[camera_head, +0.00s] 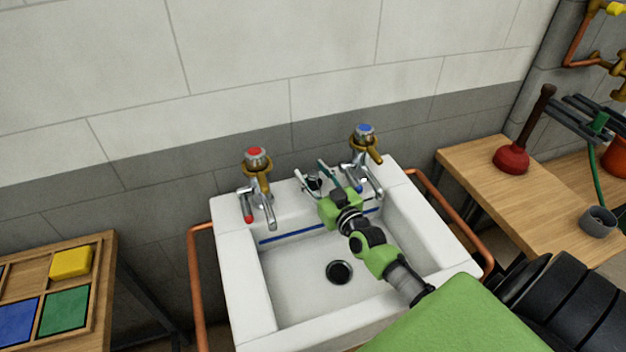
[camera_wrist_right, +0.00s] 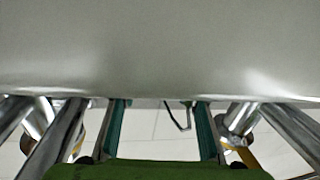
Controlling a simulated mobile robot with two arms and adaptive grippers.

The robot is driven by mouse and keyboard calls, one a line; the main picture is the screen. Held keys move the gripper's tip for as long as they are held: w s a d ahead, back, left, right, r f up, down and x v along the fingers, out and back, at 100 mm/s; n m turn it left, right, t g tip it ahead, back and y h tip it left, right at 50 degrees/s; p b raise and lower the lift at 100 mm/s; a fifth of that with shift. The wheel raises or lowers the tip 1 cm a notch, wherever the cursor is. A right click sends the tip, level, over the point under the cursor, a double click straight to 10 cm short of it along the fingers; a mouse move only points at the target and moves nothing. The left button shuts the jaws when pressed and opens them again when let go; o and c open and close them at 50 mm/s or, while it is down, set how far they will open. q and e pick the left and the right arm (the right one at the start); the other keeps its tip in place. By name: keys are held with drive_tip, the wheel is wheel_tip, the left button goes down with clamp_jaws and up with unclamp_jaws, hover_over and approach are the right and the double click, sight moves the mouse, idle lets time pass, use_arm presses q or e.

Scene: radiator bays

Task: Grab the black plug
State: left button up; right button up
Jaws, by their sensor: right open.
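A small black object, apparently the black plug (camera_head: 314,184), sits on the back ledge of the white sink (camera_head: 240,290), between the two taps. My right gripper (camera_head: 310,168) reaches over the basin to that ledge. Its fingers are open and stand either side of the black object in the head view; I cannot tell whether they touch it. The right wrist view shows the two teal fingers (camera_wrist_right: 161,105) apart, with a thin dark hooked piece (camera_wrist_right: 180,115) between them; what it belongs to is unclear. My left gripper is not in view.
A red-topped tap (camera_head: 256,165) and a blue-topped tap (camera_head: 364,140) flank the gripper closely. The drain (camera_head: 339,272) is a dark round opening. A plunger (camera_head: 512,158) and grey cup (camera_head: 598,221) stand on the right bench. A wooden tray (camera_head: 98,270) holds coloured blocks at left.

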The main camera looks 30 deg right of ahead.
clamp_jaws()
drive_tip(key=shift+r, duration=0.1)
